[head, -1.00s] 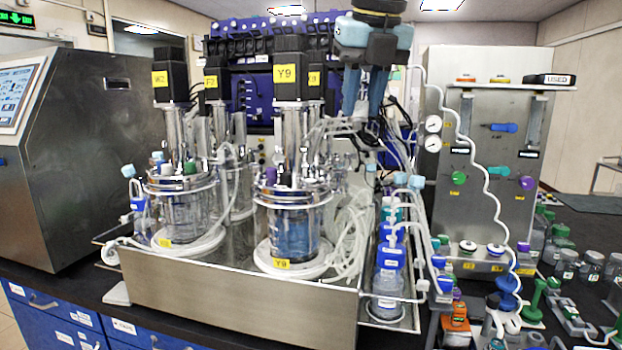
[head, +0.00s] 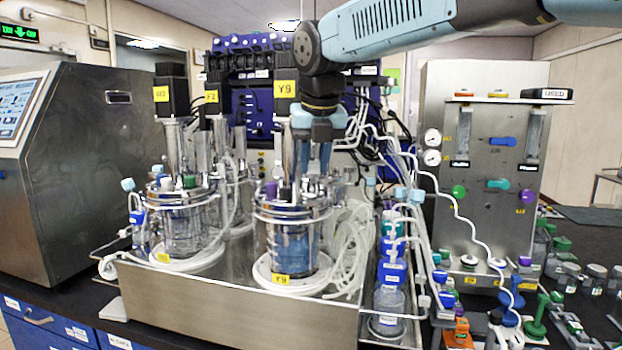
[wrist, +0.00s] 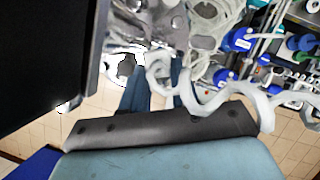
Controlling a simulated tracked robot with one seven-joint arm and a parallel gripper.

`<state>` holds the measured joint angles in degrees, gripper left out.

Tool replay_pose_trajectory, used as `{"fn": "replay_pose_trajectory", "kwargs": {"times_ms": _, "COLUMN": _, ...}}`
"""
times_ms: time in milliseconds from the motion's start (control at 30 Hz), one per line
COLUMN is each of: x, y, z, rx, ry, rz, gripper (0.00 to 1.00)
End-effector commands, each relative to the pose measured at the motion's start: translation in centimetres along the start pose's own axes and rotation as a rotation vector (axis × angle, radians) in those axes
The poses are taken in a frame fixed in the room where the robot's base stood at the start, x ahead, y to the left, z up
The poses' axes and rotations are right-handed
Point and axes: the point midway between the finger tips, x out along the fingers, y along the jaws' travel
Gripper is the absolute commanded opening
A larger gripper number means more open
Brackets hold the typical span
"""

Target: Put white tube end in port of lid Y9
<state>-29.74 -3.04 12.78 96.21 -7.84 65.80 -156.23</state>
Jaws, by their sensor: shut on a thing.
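The Y9 vessel (head: 290,240) stands at the front of the steel tray, with a Y9 label on its base and another on the black motor above. Its metal lid (head: 290,208) carries several fittings; I cannot pick out the open port. My gripper (head: 318,170) points down just over the right part of this lid, its blue fingers partly covering the fittings. It is shut on the white tube (wrist: 205,103), which curls at the fingers in the wrist view (wrist: 158,95). In the head view the tube (head: 440,190) trails right. Its held end is too small to judge.
The black Y9 motor (head: 286,82) stands close beside my gripper and fills the left of the wrist view. A second vessel (head: 182,225) stands to the left. Loose pale tubing (head: 348,245) hangs at the right. Bottles with blue caps (head: 390,275) line the tray's right side.

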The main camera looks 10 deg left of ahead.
Motion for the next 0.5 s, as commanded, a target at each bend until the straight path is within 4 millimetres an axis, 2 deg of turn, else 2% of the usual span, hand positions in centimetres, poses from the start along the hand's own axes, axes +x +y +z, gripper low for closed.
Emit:
{"fn": "replay_pose_trajectory", "kwargs": {"times_ms": 133, "x": 1.4, "y": 0.3, "z": 0.2, "rx": -0.001, "ry": 0.003, "rz": 0.000, "gripper": 0.00}}
{"fn": "replay_pose_trajectory", "kwargs": {"times_ms": 300, "x": 3.5, "y": 0.2, "z": -0.8, "rx": -0.002, "ry": 0.002, "rz": -0.001, "gripper": 0.00}}
{"fn": "replay_pose_trajectory", "kwargs": {"times_ms": 500, "x": 3.8, "y": 0.2, "z": -0.9, "rx": -0.001, "ry": 0.000, "rz": 0.000, "gripper": 0.00}}
